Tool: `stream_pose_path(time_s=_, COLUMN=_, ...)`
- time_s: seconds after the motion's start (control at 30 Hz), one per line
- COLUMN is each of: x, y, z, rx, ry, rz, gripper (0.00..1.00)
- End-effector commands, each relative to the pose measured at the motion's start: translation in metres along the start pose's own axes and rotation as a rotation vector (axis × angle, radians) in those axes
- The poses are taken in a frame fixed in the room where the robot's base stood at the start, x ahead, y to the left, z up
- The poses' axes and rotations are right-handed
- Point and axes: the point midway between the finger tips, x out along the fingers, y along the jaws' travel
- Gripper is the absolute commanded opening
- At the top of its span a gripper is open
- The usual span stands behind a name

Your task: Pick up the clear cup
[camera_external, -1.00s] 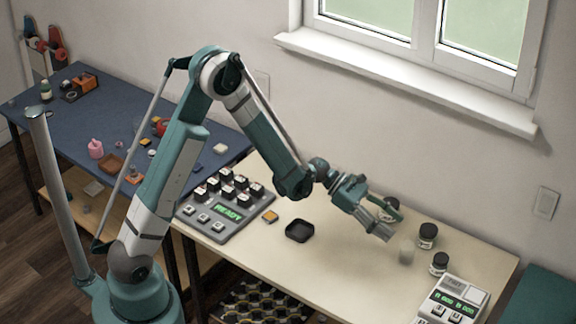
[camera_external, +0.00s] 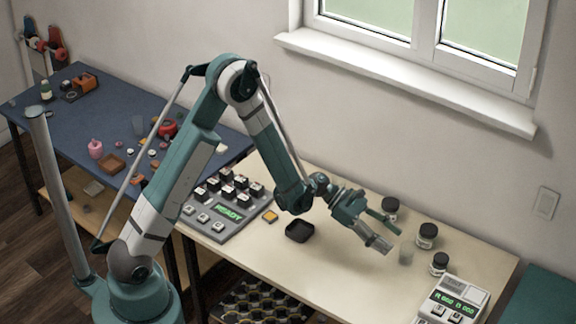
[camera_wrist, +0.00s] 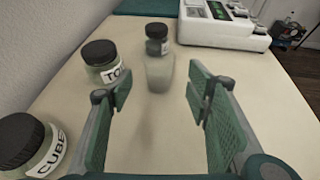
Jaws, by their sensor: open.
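The clear cup (camera_external: 406,253) stands upright on the cream table, close in front of my gripper in the outside view. It is a pale, see-through cup. In the wrist view the cup (camera_wrist: 159,73) shows ahead, between the two fingers and beyond their tips. My gripper (camera_external: 386,232) is open and empty, low over the table, with its fingers pointing at the cup. In the wrist view the green pads of my gripper (camera_wrist: 158,90) stand wide apart, with bare table between them.
Dark-lidded jars stand around the cup: one behind it (camera_wrist: 157,39), a "TO…" jar (camera_wrist: 101,62) and a "CUBE" jar (camera_wrist: 30,143) on the left. A white keypad device (camera_external: 450,302) stands at the right. A black tray (camera_external: 300,231) and a READY panel (camera_external: 226,215) are left.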

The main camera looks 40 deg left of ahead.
Motion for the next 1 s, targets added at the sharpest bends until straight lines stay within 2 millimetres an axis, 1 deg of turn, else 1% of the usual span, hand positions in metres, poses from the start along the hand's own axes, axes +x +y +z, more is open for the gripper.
stream_pose_path(time_s=0.33, x=0.024, y=0.0, z=0.0, rx=0.0, ry=0.0, rz=0.0, gripper=0.49)
stream_pose_path(time_s=0.77, x=0.028, y=0.0, z=0.0, rx=0.0, ry=0.0, rz=-0.001, gripper=0.49)
stream_pose_path(time_s=0.87, x=0.034, y=0.0, z=0.0, rx=0.0, ry=0.0, rz=-0.001, gripper=0.49)
stream_pose_path(time_s=1.0, x=0.049, y=0.001, z=0.001, rx=0.001, ry=0.0, rz=-0.002, gripper=0.49)
